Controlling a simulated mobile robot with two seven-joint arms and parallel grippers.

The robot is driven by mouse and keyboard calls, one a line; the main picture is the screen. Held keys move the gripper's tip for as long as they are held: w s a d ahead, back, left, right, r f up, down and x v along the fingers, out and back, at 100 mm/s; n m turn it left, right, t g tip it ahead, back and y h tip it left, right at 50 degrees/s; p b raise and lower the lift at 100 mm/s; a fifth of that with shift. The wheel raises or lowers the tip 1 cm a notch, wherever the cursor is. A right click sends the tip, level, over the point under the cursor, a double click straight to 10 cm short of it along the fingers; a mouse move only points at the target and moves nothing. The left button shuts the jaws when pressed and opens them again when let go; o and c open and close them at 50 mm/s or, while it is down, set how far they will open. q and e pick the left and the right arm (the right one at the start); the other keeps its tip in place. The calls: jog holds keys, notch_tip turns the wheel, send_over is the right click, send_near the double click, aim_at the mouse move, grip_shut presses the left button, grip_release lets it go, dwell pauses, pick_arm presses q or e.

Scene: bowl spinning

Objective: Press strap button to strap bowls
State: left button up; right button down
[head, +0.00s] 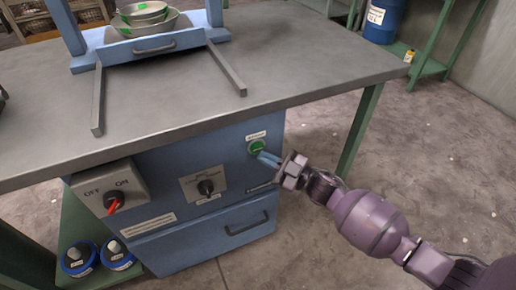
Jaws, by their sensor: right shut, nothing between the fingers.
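The green strap button (256,147) is on the upper right of the blue machine front under the table. My right gripper (262,156) is shut and empty, its blue fingertips at the lower edge of the button; I cannot tell whether they touch or press it. Metal bowls (150,24) sit stacked on the blue strapping frame (190,37) at the top of the table, with green showing on their rims. My left gripper is not in view.
An OFF/ON switch (112,200) with a red lever and a black knob (206,187) are left of the button. A drawer handle (247,224) is below. The grey tabletop (300,60) is clear on the right. Blue spools (80,258) stand on a lower shelf.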

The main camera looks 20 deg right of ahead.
jog(key=shift+w, duration=0.2)
dwell(0.3)
jog(key=shift+w, duration=0.25)
jog(key=shift+w, duration=0.45)
dwell(1.0)
jog(key=shift+s, duration=0.1)
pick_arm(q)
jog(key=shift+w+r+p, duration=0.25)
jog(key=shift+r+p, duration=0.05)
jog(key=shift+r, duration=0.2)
pick_arm(e)
jog(key=shift+s, duration=0.8)
jog(key=shift+s, duration=0.1)
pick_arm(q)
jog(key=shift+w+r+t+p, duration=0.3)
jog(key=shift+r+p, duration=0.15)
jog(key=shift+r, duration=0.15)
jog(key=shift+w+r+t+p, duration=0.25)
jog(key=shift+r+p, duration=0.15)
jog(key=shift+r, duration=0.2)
pick_arm(e)
jog(key=s, duration=0.4)
jog(key=shift+s, duration=0.4)
